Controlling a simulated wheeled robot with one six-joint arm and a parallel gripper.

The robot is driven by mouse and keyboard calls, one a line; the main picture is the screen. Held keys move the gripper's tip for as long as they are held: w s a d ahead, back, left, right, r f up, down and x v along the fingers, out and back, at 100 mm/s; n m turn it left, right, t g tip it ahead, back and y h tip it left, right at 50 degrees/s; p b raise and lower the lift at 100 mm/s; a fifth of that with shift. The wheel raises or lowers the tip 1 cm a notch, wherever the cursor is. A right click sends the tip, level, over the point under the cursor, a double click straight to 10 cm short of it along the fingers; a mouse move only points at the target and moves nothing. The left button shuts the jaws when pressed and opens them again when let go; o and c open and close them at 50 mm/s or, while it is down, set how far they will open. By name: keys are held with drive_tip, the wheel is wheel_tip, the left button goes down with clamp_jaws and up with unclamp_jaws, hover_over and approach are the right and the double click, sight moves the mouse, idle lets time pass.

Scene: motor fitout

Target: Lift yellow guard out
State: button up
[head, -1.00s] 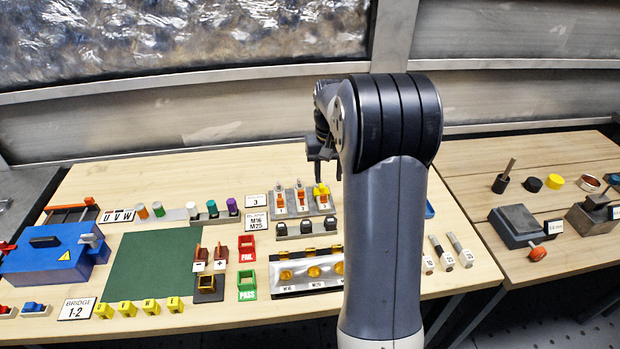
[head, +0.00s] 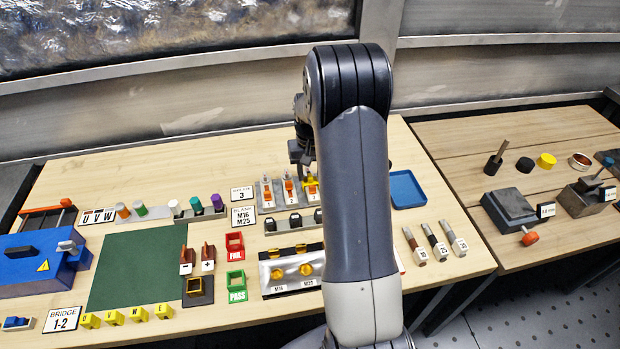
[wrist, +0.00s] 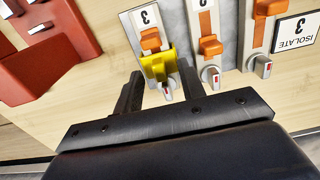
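The yellow guard (head: 311,184) sits on the rightmost of three grey switch units with orange levers, towards the back of the bench. In the wrist view the yellow guard (wrist: 158,66) is below an orange lever block and above a grey toggle with a red mark (wrist: 168,91). My gripper (wrist: 160,92) is open, with its two dark fingers on either side of the toggle, their tips close to the guard. No grip on the guard shows. In the head view my gripper (head: 302,155) is just above and slightly left of the guard, partly hidden by my arm.
The neighbouring switch units (head: 267,196) stand close beside the guard. A row of dark blocks (head: 294,222) lies in front. A red part (wrist: 40,60) shows in the wrist view.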

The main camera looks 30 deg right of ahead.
sight(310, 175)
drive_tip(key=shift+f, duration=0.45)
clamp_jaws()
wheel_tip(310, 175, up, 10)
drive_tip(key=b, duration=0.1)
idle(0.6)
